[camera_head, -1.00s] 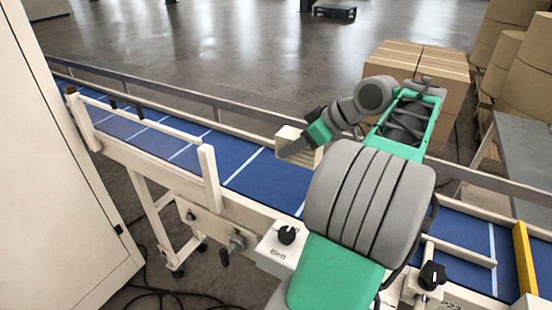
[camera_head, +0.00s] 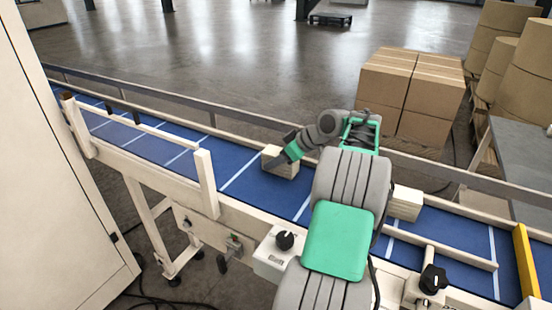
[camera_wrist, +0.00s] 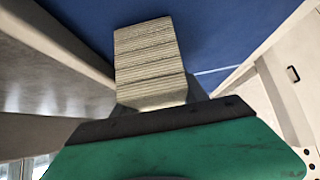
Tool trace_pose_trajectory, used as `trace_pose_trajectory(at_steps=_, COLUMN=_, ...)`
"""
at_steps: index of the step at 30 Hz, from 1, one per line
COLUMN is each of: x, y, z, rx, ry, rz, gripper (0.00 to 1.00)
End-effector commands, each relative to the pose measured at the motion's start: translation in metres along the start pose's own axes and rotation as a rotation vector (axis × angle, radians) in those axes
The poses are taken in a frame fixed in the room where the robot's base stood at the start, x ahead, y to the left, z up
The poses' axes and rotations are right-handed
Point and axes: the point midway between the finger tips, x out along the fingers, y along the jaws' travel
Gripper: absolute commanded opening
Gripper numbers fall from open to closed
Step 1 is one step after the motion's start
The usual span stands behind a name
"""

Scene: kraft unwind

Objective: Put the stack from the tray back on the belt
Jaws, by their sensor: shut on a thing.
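A pale, layered stack (camera_head: 279,166) is in my gripper (camera_head: 284,158), over the far half of the blue belt (camera_head: 258,189). In the wrist view the stack (camera_wrist: 148,58) sticks out beyond the dark fingers of my gripper (camera_wrist: 152,120), with the blue belt (camera_wrist: 225,35) behind it. The gripper is shut on the stack. I cannot tell whether the stack's underside touches the belt. A second pale stack or block (camera_head: 405,203) sits on the belt right of my arm, partly hidden by it. I cannot make out a tray.
Cream rails edge the belt; a raised near guard (camera_head: 206,182) stands at left. A yellow bar (camera_head: 525,262) crosses the belt at right. A knob box (camera_head: 284,245) sits at the near edge. Cartons (camera_head: 410,90) stand beyond the belt. Bare belt lies left of the held stack.

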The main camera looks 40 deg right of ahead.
Motion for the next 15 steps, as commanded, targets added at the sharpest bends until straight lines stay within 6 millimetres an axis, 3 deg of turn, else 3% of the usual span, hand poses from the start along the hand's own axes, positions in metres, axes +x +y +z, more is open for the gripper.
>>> trace_pose_trajectory(at_steps=9, x=0.0030, y=-0.0003, z=0.0028, rx=-0.001, ry=0.001, rz=0.000, gripper=0.00)
trace_pose_trajectory(at_steps=10, x=0.0021, y=-0.0003, z=0.0020, rx=-0.001, ry=0.000, rz=0.000, gripper=0.53)
trace_pose_trajectory(at_steps=15, x=0.0018, y=-0.0004, z=0.0017, rx=-0.001, ry=0.000, rz=0.000, gripper=0.67)
